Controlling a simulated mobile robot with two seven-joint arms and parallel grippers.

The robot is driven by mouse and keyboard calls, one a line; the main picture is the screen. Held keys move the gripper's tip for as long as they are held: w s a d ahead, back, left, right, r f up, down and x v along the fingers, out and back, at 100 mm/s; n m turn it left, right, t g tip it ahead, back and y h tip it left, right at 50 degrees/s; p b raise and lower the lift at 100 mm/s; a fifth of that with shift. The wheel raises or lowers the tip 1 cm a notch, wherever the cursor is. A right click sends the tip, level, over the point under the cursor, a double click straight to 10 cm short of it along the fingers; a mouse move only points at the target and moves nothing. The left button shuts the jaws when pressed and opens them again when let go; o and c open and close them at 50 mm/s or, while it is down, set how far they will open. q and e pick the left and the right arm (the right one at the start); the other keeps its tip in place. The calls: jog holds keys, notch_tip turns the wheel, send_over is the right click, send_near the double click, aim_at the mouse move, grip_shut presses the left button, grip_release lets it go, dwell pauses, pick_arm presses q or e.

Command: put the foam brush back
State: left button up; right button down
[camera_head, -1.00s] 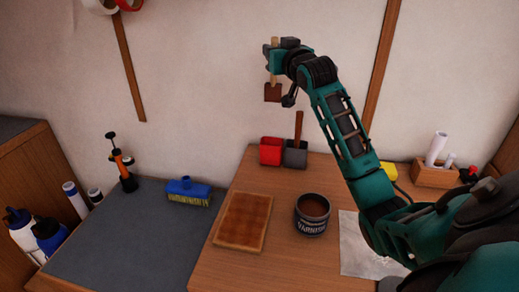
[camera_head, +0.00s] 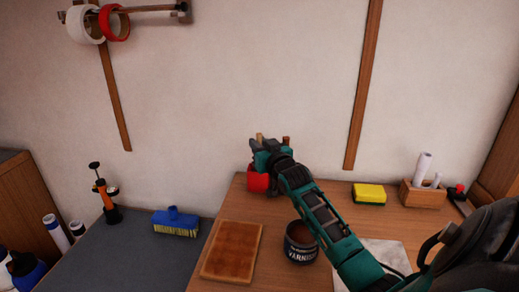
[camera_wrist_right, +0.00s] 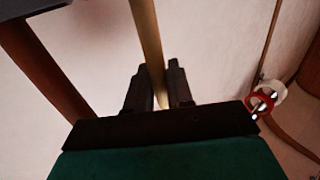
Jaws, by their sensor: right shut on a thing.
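The foam brush shows in the head view only as the tip of its light wooden handle (camera_head: 259,136); its brown foam head is hidden. In the right wrist view its handle (camera_wrist_right: 147,35) runs between my fingers. My right gripper (camera_head: 262,147) is shut on this handle, just above the red cup (camera_head: 257,182) at the back edge of the table. I cannot tell whether the foam head is inside a cup. The grey cup beside the red one is hidden behind my arm; the top of the brown handle standing in it (camera_head: 286,140) shows. My left gripper is not in view.
A varnish tin (camera_head: 300,245) stands in front, close to my forearm. A brown board (camera_head: 232,252) lies left of it. A yellow sponge (camera_head: 369,193) and a wooden holder (camera_head: 423,195) stand to the right. A blue brush (camera_head: 175,222) lies on the grey surface at left.

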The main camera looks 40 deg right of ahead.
jog(key=shift+f, duration=0.55)
jog(key=c, duration=1)
grip_release()
jog(key=shift+s, duration=0.1)
jog(key=v, duration=0.7)
jog(key=shift+s, duration=0.15)
jog(key=shift+a, duration=0.15)
